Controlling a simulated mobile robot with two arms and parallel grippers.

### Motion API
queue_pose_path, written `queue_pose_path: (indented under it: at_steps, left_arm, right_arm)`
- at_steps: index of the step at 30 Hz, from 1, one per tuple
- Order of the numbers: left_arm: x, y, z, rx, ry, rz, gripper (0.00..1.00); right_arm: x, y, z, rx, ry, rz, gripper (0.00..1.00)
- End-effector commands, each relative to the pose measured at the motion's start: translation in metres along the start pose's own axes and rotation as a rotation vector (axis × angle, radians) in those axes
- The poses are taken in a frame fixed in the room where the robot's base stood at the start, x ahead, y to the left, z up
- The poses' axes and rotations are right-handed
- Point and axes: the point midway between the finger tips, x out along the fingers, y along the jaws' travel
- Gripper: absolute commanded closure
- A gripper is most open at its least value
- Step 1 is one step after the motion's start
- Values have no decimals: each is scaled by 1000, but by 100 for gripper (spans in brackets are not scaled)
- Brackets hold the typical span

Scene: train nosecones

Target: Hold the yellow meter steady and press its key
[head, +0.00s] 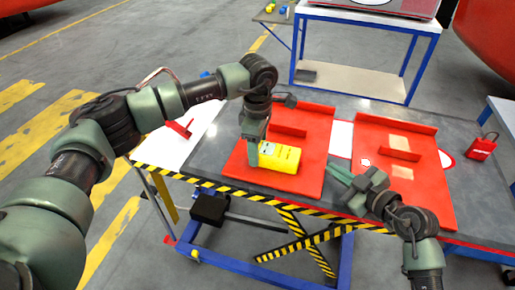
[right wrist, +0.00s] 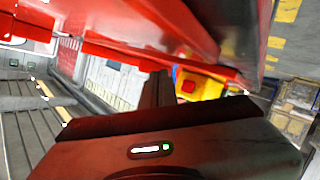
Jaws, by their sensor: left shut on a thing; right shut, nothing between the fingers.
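The yellow meter (head: 281,157) lies on the left red tray (head: 311,174) on the table. My left gripper (head: 254,158) reaches down from above and is shut on the meter's left end. My right gripper (head: 335,173) is shut and empty, to the right of the meter and apart from it, with its fingers pointing left. The right wrist view shows its closed fingers (right wrist: 157,89) and, just right of them, a yellow thing (right wrist: 210,87) with a red square patch, probably the meter and its key. I cannot make out the key in the head view.
A second red tray (head: 424,178) lies to the right, under my right arm. A red padlock-like item (head: 481,148) stands at the table's right edge. Another red item (head: 180,128) lies on the white left part. A blue-framed bench (head: 362,58) stands behind.

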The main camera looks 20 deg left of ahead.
Motion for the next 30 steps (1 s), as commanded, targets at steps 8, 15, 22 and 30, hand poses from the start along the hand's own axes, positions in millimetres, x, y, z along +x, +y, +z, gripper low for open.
queue_pose_path:
  at_steps: [8, 15, 22, 30]
  left_arm:
    - [5, -3, 0, 3, 4, -10, 100]
    - [5, -3, 0, 3, 4, -10, 100]
    - [5, -3, 0, 2, 4, -10, 100]
    - [5, -3, 0, 2, 4, -11, 100]
  right_arm:
    - [25, -18, -18, 1, 3, 0, 100]
    - [32, -23, -24, 0, 1, -1, 100]
    - [32, -24, -24, -1, 1, -1, 100]
    - [32, -23, -23, 0, 1, -1, 100]
